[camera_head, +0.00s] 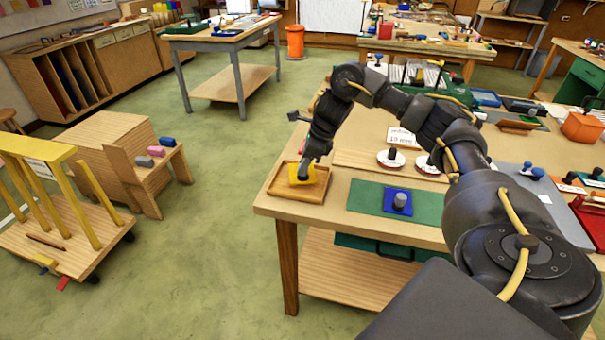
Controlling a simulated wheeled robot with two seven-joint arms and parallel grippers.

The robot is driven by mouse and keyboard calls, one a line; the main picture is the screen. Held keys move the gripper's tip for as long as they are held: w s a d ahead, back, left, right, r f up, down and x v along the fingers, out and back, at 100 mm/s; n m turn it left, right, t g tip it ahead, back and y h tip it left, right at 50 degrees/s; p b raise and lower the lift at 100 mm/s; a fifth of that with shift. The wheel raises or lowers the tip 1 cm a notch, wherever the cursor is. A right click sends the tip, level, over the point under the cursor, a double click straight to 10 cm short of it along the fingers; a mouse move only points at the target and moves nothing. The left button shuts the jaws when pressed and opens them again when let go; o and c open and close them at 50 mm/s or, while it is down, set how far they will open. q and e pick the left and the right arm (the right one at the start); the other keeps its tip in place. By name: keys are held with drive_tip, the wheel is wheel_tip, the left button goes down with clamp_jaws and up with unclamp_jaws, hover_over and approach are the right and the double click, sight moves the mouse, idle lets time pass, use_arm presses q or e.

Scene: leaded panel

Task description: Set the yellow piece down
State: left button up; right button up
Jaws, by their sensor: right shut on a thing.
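The yellow piece (311,175) shows under my right gripper (304,168), at the near left corner of the workbench. My right gripper points down and is shut on it; the fingertips are small and partly hidden by the wrist. The piece is over or in a shallow wooden tray (288,195). I cannot tell whether it touches the tray floor. A blue piece with a grey knob (398,203) lies on a green mat (372,198) to the right of the tray. My left gripper is not in view.
Two white discs with dark knobs (390,159) sit behind the green mat, near a small sign (401,137). My right arm spans above the bench. A wooden cart with yellow posts (60,225) stands at left. The green floor between is clear.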

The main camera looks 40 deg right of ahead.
drive_tip(key=shift+w+f, duration=0.2)
drive_tip(key=shift+f, duration=0.25)
wheel_tip(320, 180, down, 2)
drive_tip(key=shift+f+p, duration=0.1)
drive_tip(key=shift+p, duration=0.6)
drive_tip(key=shift+f, duration=0.25)
drive_tip(key=shift+f, duration=0.2)
drive_tip(key=o, duration=0.9)
drive_tip(key=shift+r, duration=0.1)
